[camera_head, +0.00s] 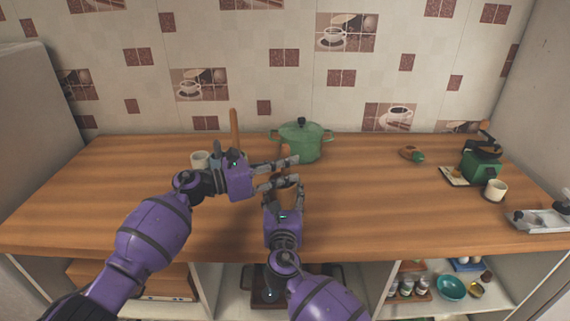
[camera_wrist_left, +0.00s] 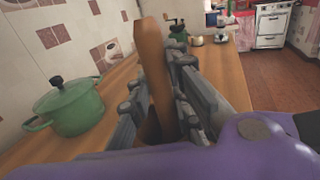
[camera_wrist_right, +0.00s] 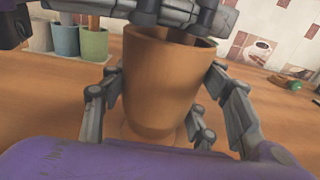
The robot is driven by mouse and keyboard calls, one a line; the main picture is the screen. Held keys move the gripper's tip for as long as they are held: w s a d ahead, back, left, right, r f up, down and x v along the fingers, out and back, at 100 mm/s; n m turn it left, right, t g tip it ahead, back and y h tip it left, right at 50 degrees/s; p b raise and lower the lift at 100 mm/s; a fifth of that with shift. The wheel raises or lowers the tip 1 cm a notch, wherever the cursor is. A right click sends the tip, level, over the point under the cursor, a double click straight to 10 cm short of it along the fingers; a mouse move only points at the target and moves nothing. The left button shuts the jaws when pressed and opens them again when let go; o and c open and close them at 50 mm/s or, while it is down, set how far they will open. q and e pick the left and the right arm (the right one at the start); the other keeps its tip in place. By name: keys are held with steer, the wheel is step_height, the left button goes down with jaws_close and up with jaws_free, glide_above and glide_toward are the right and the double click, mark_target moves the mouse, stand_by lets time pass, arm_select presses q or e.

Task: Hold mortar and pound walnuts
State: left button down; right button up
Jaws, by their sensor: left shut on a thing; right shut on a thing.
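The brown wooden mortar (camera_wrist_right: 160,85) stands upright on the counter in the right wrist view, with my right gripper's fingers on both sides of it. In the head view, my right gripper (camera_head: 284,190) is shut on the mortar from the front. My left gripper (camera_head: 276,174) is shut on the wooden pestle (camera_wrist_left: 152,70), which stands nearly upright between its fingers in the left wrist view. The pestle's lower end goes down toward the mortar and is hidden by the fingers. The walnuts are not visible; the inside of the mortar is hidden.
A green lidded pot (camera_head: 300,142) stands just behind my grippers. Cups and a wooden-handled tool (camera_head: 234,130) stand behind the left hand. A green grinder (camera_head: 482,162) and a cup (camera_head: 495,190) are at the right. The counter's left part is clear.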

mark_target(282, 155)
arm_select(q)
steer(key=shift+f, duration=0.25)
arm_select(e)
steer(key=shift+f, duration=0.15)
arm_select(q)
steer(key=shift+r, duration=0.1)
steer(key=shift+r, duration=0.95)
arm_select(e)
steer(key=shift+d, duration=0.1)
arm_select(q)
steer(key=shift+w+r, duration=0.1)
steer(key=shift+w+a+r, duration=0.4)
steer(key=shift+w, duration=0.15)
steer(key=shift+f, duration=0.15)
